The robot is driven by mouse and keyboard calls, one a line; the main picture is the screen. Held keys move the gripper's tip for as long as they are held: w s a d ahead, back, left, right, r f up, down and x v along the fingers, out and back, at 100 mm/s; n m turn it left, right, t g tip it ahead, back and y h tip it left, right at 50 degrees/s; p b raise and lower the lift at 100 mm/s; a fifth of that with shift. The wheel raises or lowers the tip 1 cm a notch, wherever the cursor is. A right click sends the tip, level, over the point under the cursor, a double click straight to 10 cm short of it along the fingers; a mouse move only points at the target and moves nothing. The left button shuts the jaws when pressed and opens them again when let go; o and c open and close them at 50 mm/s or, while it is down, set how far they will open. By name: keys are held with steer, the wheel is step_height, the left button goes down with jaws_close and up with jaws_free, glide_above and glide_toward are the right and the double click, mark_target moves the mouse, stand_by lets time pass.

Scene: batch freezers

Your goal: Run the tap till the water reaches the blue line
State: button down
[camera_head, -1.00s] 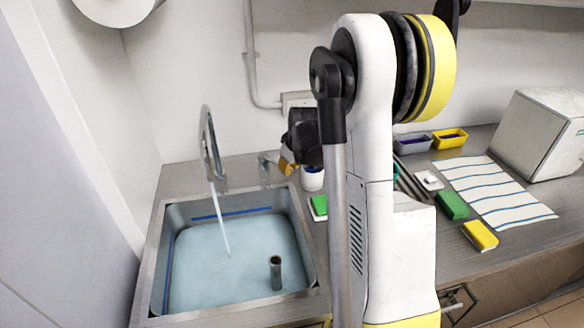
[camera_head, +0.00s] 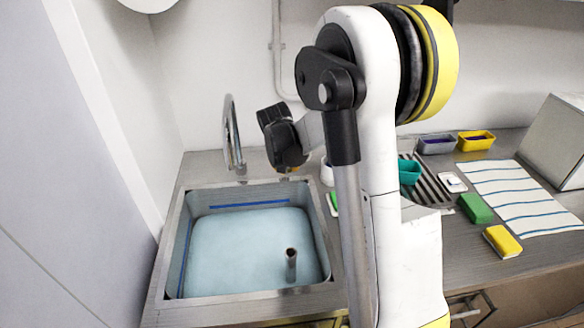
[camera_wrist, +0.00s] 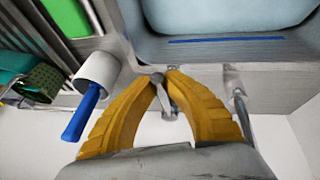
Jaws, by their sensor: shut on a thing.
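The sink (camera_head: 172,250) holds pale blue water (camera_head: 250,245). The blue line (camera_head: 256,204) runs along the far wall, and the water surface lies close below it. The curved tap spout (camera_head: 229,135) stands behind the sink, with no stream coming from it. My gripper (camera_wrist: 165,82) is shut on the metal tap handle (camera_wrist: 168,102), its yellow fingertips closed around it. The wrist view also shows the blue line (camera_wrist: 225,39) and part of the spout (camera_wrist: 240,108). In the head view my arm hides most of the gripper and handle.
A dark standpipe (camera_head: 291,265) rises from the water. A white cup with a blue-handled tool (camera_wrist: 82,115) stands beside the handle. Right of the sink are a teal cup (camera_head: 410,172), a green sponge (camera_head: 475,208), a yellow sponge (camera_head: 502,241) and a striped cloth (camera_head: 515,190).

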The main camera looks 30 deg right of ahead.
steer(key=shift+a, duration=0.1)
steer(key=c, duration=1.4)
jaws_free()
steer(key=shift+w, duration=0.1)
steer(key=shift+c, duration=0.2)
steer(key=v, duration=1.2)
